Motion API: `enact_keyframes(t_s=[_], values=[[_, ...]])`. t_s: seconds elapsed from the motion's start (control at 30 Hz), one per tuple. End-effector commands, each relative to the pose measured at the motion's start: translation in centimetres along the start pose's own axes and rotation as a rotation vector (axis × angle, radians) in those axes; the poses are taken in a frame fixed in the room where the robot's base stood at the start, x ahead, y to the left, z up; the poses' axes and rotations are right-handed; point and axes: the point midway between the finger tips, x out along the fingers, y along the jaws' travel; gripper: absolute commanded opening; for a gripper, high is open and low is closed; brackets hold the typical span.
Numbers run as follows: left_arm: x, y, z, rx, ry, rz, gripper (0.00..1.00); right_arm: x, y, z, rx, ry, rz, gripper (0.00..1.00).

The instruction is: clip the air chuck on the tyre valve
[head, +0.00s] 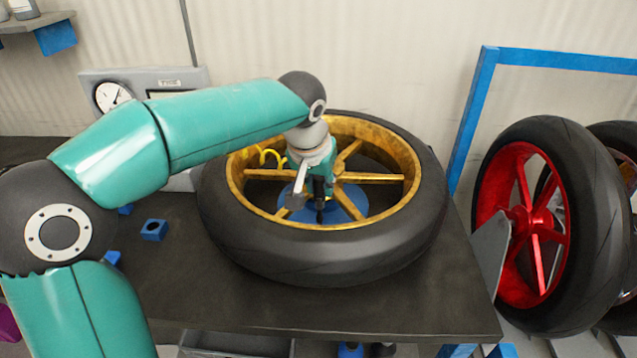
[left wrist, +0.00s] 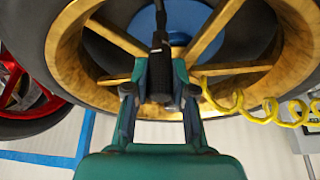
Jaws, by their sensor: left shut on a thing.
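A black tyre (head: 330,255) on a gold spoked wheel (head: 385,180) lies flat on the dark bench. My left gripper (head: 312,190) is over the wheel's spokes, inside the rim. It is shut on the black air chuck (left wrist: 159,75), which also shows in the head view (head: 320,208), pointing down. In the left wrist view my left gripper (left wrist: 159,92) has a finger on each side of the chuck's body. A yellow coiled hose (left wrist: 243,112) runs beside the gripper. I cannot make out the tyre valve. My right gripper is out of view.
A blue round support (head: 345,210) shows below the spokes. A grey box with a gauge (head: 112,97) stands behind the bench. Small blue blocks (head: 154,230) lie left of the tyre. A red wheel (head: 530,215) stands in a blue rack (head: 478,110) at right.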

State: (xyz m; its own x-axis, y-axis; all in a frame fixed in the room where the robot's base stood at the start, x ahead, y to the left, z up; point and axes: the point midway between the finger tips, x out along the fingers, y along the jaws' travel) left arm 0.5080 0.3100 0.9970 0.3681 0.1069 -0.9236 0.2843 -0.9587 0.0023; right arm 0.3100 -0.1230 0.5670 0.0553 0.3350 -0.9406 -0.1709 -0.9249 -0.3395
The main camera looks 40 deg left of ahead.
Motion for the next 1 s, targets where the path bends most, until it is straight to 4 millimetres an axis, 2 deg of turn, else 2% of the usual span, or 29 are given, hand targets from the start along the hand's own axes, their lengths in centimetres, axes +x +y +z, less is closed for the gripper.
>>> enact_keyframes(t_s=[0.17,0.2,0.37,0.57,0.7,1.0], values=[[0.05,-0.01,0.06,0.0,-0.002,0.0,0.0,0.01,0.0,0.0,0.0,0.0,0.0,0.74],[0.05,-0.01,0.06,0.0,-0.002,0.0,0.28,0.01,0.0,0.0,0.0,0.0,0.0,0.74],[0.05,-0.02,0.06,0.0,-0.002,0.0,0.54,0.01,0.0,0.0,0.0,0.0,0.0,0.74],[0.04,-0.03,0.04,0.0,-0.002,0.0,0.54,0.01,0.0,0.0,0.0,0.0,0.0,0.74],[0.05,-0.03,0.06,0.0,-0.002,-0.001,0.74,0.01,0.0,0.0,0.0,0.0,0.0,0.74],[0.01,-0.04,0.04,-0.001,-0.001,-0.001,0.75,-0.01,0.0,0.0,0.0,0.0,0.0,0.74]])
